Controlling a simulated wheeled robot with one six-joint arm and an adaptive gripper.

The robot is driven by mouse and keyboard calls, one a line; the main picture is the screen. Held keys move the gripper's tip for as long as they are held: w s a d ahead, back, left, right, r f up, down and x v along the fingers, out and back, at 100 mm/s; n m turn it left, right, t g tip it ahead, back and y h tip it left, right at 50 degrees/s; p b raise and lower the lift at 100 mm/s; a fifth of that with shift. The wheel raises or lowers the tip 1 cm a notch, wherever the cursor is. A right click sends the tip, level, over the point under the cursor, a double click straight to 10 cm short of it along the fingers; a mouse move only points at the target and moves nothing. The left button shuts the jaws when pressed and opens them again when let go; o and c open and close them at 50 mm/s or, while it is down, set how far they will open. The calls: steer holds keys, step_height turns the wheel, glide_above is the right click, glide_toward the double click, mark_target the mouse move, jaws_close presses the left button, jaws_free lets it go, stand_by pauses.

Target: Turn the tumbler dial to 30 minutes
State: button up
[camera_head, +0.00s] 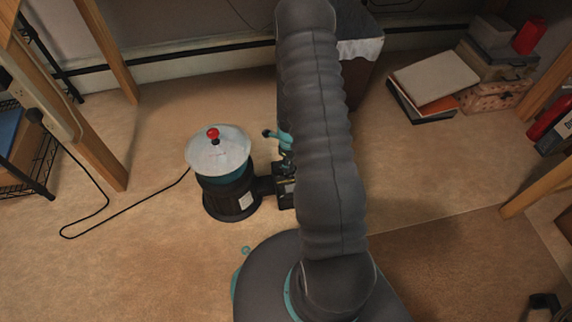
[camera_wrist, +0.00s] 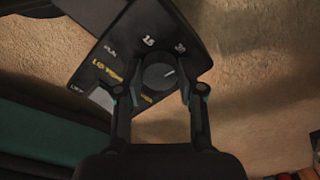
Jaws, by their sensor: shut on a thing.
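The tumbler (camera_head: 230,195) stands on the floor in the head view, with a black base, a pale domed lid and a red knob on top. Its control box (camera_head: 287,193) sits at its right, partly hidden by my arm. In the wrist view the dark control panel (camera_wrist: 118,55) has pale number marks along its upper part. The round dark dial (camera_wrist: 158,76) has a light pointer line aimed right and slightly up, below the right-hand number mark. My gripper (camera_wrist: 156,88) has one finger on each side of the dial and is shut on it.
A black cord (camera_head: 105,222) runs across the floor left of the tumbler. Wooden legs and a wire rack stand at the left. Books (camera_head: 433,82) and boxes (camera_head: 490,75) lie at the back right.

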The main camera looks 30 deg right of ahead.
steer(key=shift+w+d+m, duration=0.2)
steer(key=shift+w+m, duration=0.1)
steer(key=shift+m, duration=0.3)
steer(key=shift+r, duration=0.1)
steer(key=o, duration=1.1)
steer(key=shift+d, duration=0.1)
steer(key=shift+o, duration=0.2)
steer(key=shift+s, duration=0.15)
steer(key=shift+a, duration=0.2)
step_height(320, 180, up, 12)
